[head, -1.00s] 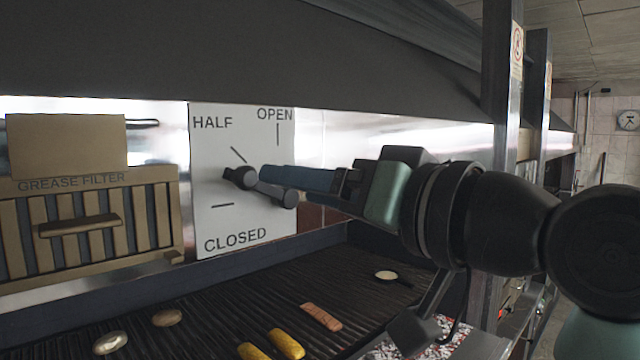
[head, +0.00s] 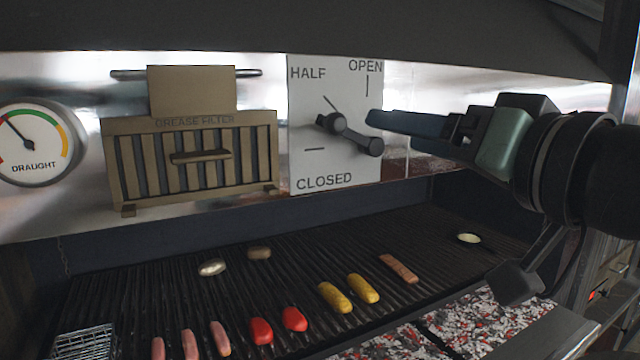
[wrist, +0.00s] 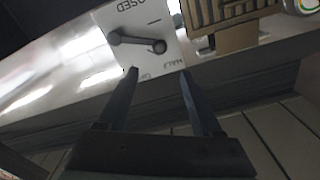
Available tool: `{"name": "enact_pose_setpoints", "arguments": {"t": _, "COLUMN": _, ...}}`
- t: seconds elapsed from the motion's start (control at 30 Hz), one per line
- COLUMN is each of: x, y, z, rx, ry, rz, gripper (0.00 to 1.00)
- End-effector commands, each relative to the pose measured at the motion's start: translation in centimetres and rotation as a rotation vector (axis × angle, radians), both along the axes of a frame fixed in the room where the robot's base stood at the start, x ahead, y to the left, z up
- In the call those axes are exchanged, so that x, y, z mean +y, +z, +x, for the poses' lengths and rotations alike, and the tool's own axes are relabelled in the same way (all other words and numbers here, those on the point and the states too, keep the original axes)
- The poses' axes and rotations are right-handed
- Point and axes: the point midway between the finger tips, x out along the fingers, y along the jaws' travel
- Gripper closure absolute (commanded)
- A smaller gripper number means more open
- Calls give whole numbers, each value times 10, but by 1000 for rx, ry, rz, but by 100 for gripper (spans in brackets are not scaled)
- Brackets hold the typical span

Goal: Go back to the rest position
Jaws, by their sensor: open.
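My gripper (head: 390,131) is open and empty. In the head view its blue fingers point left, in front of the right part of the white damper plate (head: 345,78). The black lever (head: 352,134) on that plate runs from its lower right end up and left to a knob, between the HALF and CLOSED marks. My fingertips show right of the knob, apart from it. In the wrist view the two fingers (wrist: 159,71) stand apart, with the lever (wrist: 137,41) beyond them and nothing between them.
A tan grease filter (head: 190,165) and a draught gauge (head: 35,142) are on the wall at left. Below is a grill (head: 220,310) with sausages, red and yellow pieces. The dark hood (head: 250,25) hangs above; coals (head: 480,315) lie at lower right.

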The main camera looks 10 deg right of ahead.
Motion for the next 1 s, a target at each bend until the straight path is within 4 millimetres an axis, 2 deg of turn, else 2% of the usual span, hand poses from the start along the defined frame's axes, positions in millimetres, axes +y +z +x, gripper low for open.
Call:
{"name": "enact_pose_setpoints", "arguments": {"t": 0.17, "x": 45, "y": -11, "z": 11, "rx": -191, "ry": -65, "rz": -47, "gripper": 33}}
{"name": "enact_pose_setpoints", "arguments": {"t": 0.27, "x": 76, "y": -12, "z": 4, "rx": -360, "ry": -148, "rz": -90, "gripper": 33}}
{"name": "enact_pose_setpoints", "arguments": {"t": 0.4, "x": 109, "y": -10, "z": -30, "rx": -580, "ry": -285, "rz": -157, "gripper": 33}}
{"name": "enact_pose_setpoints", "arguments": {"t": 0.5, "x": 125, "y": -9, "z": -60, "rx": -703, "ry": -374, "rz": -201, "gripper": 33}}
{"name": "enact_pose_setpoints", "arguments": {"t": 0.6, "x": 134, "y": -8, "z": -85, "rx": -788, "ry": -444, "rz": -236, "gripper": 33}}
{"name": "enact_pose_setpoints", "arguments": {"t": 0.7, "x": 138, "y": -7, "z": -100, "rx": -835, "ry": -486, "rz": -258, "gripper": 33}}
{"name": "enact_pose_setpoints", "arguments": {"t": 0.8, "x": 138, "y": -5, "z": -106, "rx": -852, "ry": -504, "rz": -268, "gripper": 33}}
{"name": "enact_pose_setpoints", "arguments": {"t": 1.0, "x": 138, "y": -4, "z": -105, "rx": -852, "ry": -506, "rz": -268, "gripper": 33}}
